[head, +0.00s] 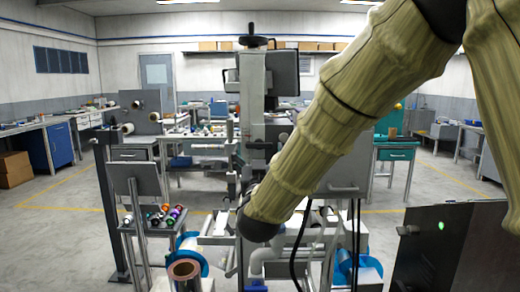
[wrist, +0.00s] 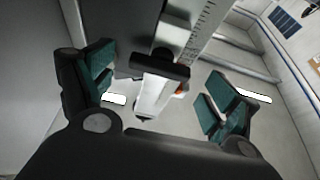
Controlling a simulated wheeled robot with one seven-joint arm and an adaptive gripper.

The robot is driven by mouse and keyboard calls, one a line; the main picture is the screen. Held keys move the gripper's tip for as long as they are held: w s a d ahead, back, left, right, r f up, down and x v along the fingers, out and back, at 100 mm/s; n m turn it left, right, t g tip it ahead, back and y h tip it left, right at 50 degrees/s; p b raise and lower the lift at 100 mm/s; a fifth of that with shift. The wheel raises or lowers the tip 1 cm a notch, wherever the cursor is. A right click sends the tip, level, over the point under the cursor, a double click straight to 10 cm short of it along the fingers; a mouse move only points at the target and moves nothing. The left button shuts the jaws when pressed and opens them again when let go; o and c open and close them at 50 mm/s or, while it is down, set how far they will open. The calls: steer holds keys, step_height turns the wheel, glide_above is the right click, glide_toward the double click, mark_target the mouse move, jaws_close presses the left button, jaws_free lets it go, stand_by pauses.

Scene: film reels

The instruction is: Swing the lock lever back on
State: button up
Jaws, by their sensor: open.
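In the wrist view my gripper (wrist: 157,86) is open, with green-padded fingers wide apart at left and right. Between the fingers, farther off, is a short black bar (wrist: 160,66) across a pale metal piece (wrist: 153,94) with a small orange mark at its right. This may be the lock lever, but I cannot tell for sure. No contact with the fingers shows. A scaled metal column (wrist: 203,32) rises behind it. In the head view my arm crosses in front of the machine (head: 252,82), and my gripper does not clearly show.
In the head view, a tilted panel with a green light (head: 440,227) stands at the right front. A copper-coloured roll (head: 185,270) is at the lower left, near a tray of coloured spools (head: 165,216). Open floor (head: 65,222) lies at the left.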

steer(key=shift+x, duration=0.75)
